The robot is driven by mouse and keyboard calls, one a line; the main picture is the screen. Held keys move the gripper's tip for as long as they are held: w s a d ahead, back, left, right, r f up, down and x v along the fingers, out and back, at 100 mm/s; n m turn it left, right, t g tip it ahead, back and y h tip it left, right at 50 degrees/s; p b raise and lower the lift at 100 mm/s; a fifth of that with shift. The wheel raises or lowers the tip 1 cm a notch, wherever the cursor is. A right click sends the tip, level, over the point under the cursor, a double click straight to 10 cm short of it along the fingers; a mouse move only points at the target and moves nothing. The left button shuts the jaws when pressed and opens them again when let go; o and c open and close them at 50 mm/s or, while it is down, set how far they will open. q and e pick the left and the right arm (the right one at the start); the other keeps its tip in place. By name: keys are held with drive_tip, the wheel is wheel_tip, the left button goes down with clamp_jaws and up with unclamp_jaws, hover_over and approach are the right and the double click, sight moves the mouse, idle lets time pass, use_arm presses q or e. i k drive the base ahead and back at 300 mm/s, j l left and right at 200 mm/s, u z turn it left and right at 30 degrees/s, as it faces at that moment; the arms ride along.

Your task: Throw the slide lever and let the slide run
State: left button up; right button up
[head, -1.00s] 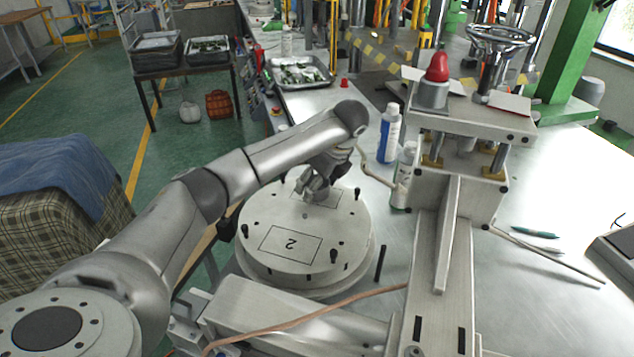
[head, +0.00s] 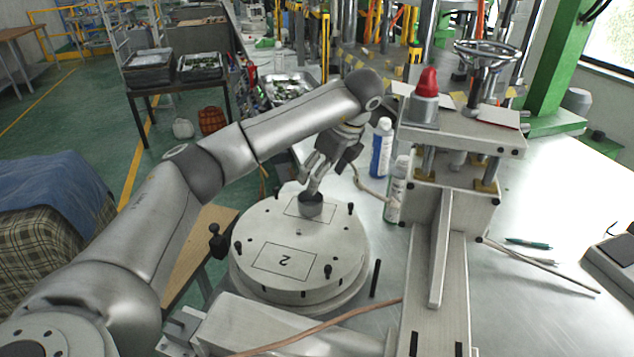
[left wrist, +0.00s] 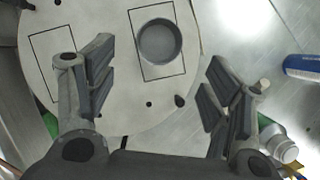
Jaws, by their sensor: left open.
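My left gripper (head: 328,172) is open and empty above the round pale turntable (head: 300,232). In the left wrist view its fingers (left wrist: 158,80) are spread wide apart. A dark grey cup (head: 311,206) stands upright in the far marked rectangle, just below the fingers; it also shows in the left wrist view (left wrist: 159,43). A small black knobbed fitting (head: 216,240) sits at the turntable's left edge; I cannot tell whether it is the slide lever. A pale metal slide-like beam (head: 285,328) lies in front of the turntable. My right gripper is out of view.
A press frame with a red knob (head: 427,83) and a handwheel (head: 487,54) stands right of the turntable. A copper-coloured hose (head: 320,327) crosses the front. The bench at right is mostly clear.

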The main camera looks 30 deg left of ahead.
sight(164, 313)
drive_tip(key=k+l, duration=1.1)
drive_tip(key=k, duration=0.2)
